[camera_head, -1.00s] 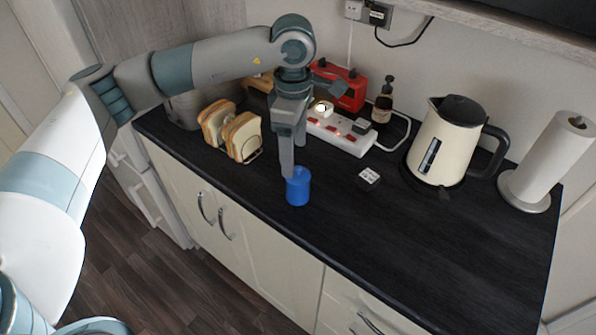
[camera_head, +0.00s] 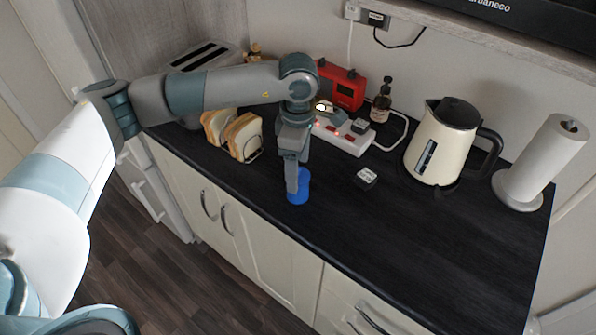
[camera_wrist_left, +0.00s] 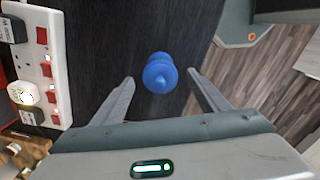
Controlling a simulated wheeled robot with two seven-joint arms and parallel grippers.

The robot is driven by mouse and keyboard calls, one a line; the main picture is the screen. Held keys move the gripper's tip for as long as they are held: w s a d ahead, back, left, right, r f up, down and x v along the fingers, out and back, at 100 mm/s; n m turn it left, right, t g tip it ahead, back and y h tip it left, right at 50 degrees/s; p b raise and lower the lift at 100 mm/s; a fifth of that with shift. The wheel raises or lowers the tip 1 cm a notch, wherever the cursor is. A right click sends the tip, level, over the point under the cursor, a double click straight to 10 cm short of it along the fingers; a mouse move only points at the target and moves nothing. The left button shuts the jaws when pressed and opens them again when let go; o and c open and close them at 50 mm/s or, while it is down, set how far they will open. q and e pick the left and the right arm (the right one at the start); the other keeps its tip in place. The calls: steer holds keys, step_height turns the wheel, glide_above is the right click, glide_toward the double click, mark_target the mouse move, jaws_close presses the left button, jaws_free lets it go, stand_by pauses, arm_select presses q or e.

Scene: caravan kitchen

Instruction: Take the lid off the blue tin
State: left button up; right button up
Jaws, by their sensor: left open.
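The blue tin (camera_head: 304,188) stands upright on the dark worktop near its front edge. Its blue lid with a round knob (camera_wrist_left: 158,80) faces the left wrist camera. My left gripper (camera_head: 296,192) points down at the tin, and its finger hides part of it in the head view. In the left wrist view the two fingers are spread wide, with the lid between and slightly beyond their tips, touching neither in that picture. My right gripper is not in view.
A white power strip (camera_head: 343,138) with plugs lies behind the tin. A toast rack with bread (camera_head: 242,137) stands to the left. The front right worktop is clear.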

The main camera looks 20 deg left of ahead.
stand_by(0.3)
arm_select(q)
steer(key=c, duration=1.1)
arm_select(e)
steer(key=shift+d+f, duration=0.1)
